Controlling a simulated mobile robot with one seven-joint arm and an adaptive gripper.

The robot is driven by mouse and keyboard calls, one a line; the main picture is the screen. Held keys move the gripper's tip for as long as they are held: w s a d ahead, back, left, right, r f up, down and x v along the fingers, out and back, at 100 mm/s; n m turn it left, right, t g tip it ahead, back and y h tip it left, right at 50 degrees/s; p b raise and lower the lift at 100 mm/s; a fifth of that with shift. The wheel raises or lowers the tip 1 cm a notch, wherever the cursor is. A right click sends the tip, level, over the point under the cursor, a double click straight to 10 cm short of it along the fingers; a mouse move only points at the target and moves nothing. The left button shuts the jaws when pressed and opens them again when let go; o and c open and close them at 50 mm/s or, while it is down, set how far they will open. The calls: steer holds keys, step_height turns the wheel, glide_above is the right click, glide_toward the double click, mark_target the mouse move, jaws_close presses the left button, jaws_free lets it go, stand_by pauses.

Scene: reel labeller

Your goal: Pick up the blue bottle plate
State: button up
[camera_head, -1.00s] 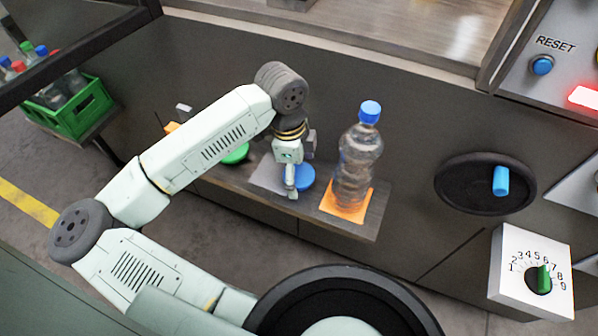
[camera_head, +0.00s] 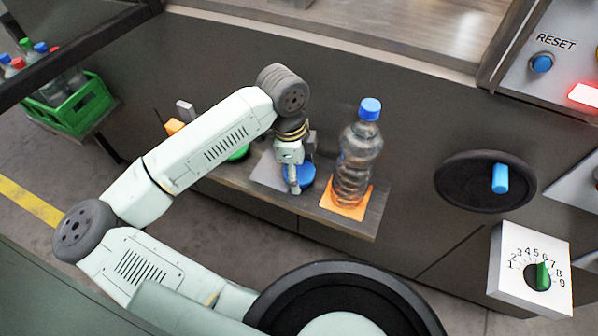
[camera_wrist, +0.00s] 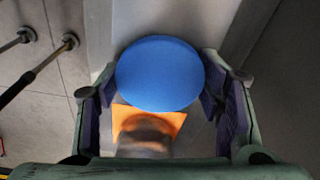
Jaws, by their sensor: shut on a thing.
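The blue bottle plate is a flat round disc (camera_head: 306,176), partly hidden behind my gripper (camera_head: 293,183) in the head view, over the narrow wooden shelf. In the wrist view the blue plate (camera_wrist: 160,73) lies between the two fingers of my gripper (camera_wrist: 160,82), which is shut on it at its left and right edges. I cannot tell how far the plate is above the shelf.
A clear bottle with a blue cap (camera_head: 358,160) stands upright on an orange square plate (camera_head: 346,208), close to the right of my gripper. A green disc (camera_head: 239,153) lies left on the shelf (camera_head: 372,222). A green crate of bottles (camera_head: 80,108) stands far left.

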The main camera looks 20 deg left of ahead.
mark_target(300, 175)
steer(key=shift+c, duration=1.1)
steer(key=shift+r+b, duration=0.4)
steer(key=shift+r, duration=0.4)
steer(key=shift+s+d+r+b, duration=0.1)
steer(key=shift+s+r+b, duration=0.15)
steer(key=shift+r, duration=0.2)
steer(key=shift+s+d+r+b, duration=0.1)
steer(key=shift+s+r+b, duration=0.15)
steer(key=shift+r, duration=0.15)
steer(key=s+d+r+b, duration=0.1)
steer(key=s+d+b, duration=0.1)
steer(key=s+b, duration=0.4)
steer(key=s+d+b, duration=0.3)
steer(key=s+b, duration=0.3)
steer(key=s, duration=0.2)
steer(key=shift+d+r, duration=0.15)
steer(key=shift+r, duration=0.2)
